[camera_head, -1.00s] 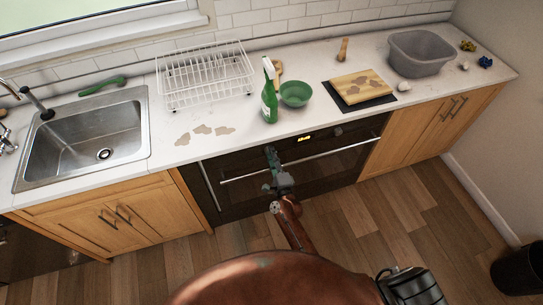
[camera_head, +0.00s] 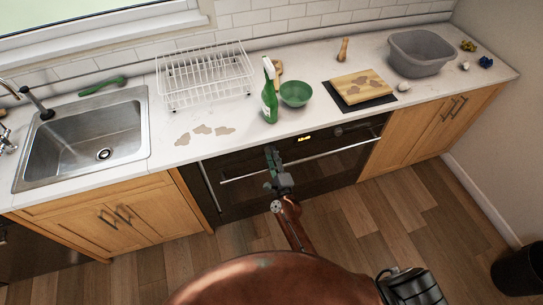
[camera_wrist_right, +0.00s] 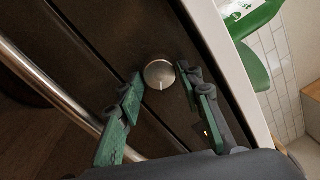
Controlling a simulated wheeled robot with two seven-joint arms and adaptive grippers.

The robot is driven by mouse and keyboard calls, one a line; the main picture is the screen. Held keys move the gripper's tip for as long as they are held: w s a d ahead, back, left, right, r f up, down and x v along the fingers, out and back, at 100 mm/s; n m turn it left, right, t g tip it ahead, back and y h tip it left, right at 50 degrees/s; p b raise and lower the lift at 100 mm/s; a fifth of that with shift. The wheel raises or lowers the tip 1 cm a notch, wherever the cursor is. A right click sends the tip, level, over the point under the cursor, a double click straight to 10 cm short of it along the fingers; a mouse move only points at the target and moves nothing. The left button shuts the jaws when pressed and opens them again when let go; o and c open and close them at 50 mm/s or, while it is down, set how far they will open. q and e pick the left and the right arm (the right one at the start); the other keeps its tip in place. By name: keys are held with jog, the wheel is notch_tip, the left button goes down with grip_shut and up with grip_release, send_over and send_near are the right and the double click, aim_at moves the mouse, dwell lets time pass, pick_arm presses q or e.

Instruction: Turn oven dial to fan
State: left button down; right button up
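The oven (camera_head: 330,165) is dark, with a long metal handle bar and a small lit display, under the counter. No fan symbol is readable. My right gripper (camera_head: 271,152) is in front of the oven's control panel and hides the dial in the head view. In the wrist view its green-padded fingers (camera_wrist_right: 161,78) are open, one on each side of the dial. I cannot tell whether they touch it. My left gripper is not in view.
The oven handle (camera_wrist_right: 50,80) runs close beside the fingers. Above on the counter (camera_head: 225,150) stand a green spray bottle (camera_head: 269,95), a green bowl (camera_head: 296,93) and a board (camera_head: 358,87). The floor (camera_head: 400,215) before the oven is clear.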

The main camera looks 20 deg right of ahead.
jog(key=shift+o, duration=1.2)
jog(key=s, duration=1.2)
jog(key=shift+f, duration=0.35)
